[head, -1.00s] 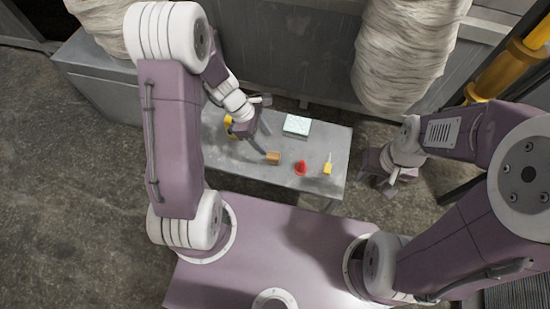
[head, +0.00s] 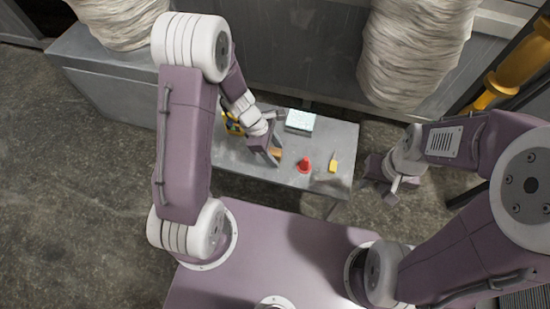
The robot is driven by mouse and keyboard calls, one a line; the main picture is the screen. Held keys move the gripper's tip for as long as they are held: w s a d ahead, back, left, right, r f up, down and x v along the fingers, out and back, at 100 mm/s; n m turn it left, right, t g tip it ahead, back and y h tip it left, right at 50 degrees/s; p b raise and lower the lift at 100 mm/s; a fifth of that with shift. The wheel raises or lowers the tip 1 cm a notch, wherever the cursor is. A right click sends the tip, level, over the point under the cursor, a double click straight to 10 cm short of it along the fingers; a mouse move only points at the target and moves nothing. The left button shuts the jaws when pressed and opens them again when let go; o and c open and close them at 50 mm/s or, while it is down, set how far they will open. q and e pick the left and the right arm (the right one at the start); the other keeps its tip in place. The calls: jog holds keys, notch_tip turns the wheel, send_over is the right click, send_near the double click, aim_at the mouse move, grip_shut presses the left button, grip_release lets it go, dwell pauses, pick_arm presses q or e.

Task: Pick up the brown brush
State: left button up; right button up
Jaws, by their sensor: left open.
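The brown brush (head: 278,153) shows as a small tan-brown block on the grey table, left of the red object. My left gripper (head: 272,152) is open and right at the brush, with its fingers over and beside it. The gripper partly hides the brush, and I cannot tell whether the fingers touch it. My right gripper (head: 385,184) hangs off the table's right side, away from the brush, and its jaw opening is unclear.
On the table (head: 322,186) stand a red object (head: 304,165), a small yellow item with a thin upright part (head: 333,165), a pale box (head: 300,120) at the back, and a yellow and dark object (head: 233,126) at the left. Wrapped columns and a grey wall stand behind.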

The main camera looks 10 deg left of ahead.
aim_at(280, 152)
pick_arm(q)
jog(key=shift+r, duration=0.15)
jog(key=shift+c, duration=0.6)
grip_shut()
jog(key=shift+r, duration=0.15)
notch_tip(280, 152, up, 4)
jog(key=p, duration=0.3)
jog(key=s+d+r+p, duration=0.4)
jog(key=s+d+r, duration=0.1)
jog(key=d, duration=0.5)
jog(key=shift+d+r, duration=0.3)
jog(key=shift+r, duration=0.55)
